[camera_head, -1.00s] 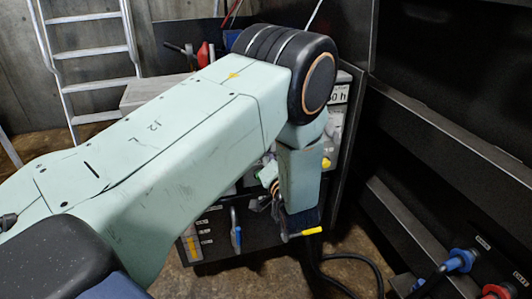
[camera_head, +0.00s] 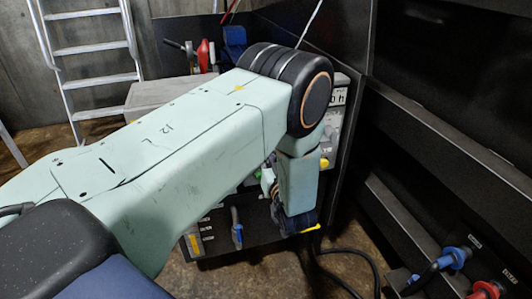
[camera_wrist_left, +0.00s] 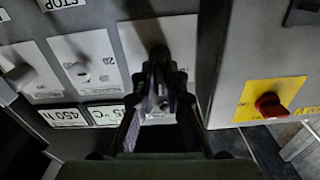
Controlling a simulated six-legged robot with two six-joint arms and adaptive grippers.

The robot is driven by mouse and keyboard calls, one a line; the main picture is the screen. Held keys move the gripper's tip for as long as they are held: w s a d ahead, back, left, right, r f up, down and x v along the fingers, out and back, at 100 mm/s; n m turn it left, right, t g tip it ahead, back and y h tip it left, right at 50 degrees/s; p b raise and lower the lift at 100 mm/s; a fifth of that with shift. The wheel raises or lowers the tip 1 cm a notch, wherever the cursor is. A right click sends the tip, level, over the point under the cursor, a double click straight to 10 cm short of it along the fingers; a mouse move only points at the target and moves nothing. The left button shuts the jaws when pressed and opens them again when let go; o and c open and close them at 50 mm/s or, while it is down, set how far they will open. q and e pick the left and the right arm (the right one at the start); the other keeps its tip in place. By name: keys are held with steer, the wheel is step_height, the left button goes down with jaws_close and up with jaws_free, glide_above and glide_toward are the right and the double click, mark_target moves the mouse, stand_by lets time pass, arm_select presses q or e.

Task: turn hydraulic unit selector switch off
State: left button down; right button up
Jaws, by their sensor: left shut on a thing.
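In the left wrist view my left gripper (camera_wrist_left: 160,75) has its dark fingers closed together on a dark selector switch (camera_wrist_left: 157,50). The switch stands out from a pale plate (camera_wrist_left: 190,32) on the grey panel. The fingers cover most of it, so its turned position cannot be told. In the head view my left arm reaches across to the hydraulic unit, with the gripper (camera_head: 299,222) low at its front. The arm hides much of the unit there, including the switch. My right gripper is in neither view.
A red knob on a yellow plate (camera_wrist_left: 270,104) is at right. In the head view are a ladder (camera_head: 92,50), black hoses (camera_head: 345,255) and dark rails (camera_head: 425,220).

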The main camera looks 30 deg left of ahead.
arm_select(q)
steer(key=shift+n, duration=0.5)
steer(key=c, duration=1.4)
jaws_free()
steer(key=shift+v, duration=3.75)
steer(key=shift+f, duration=0.1)
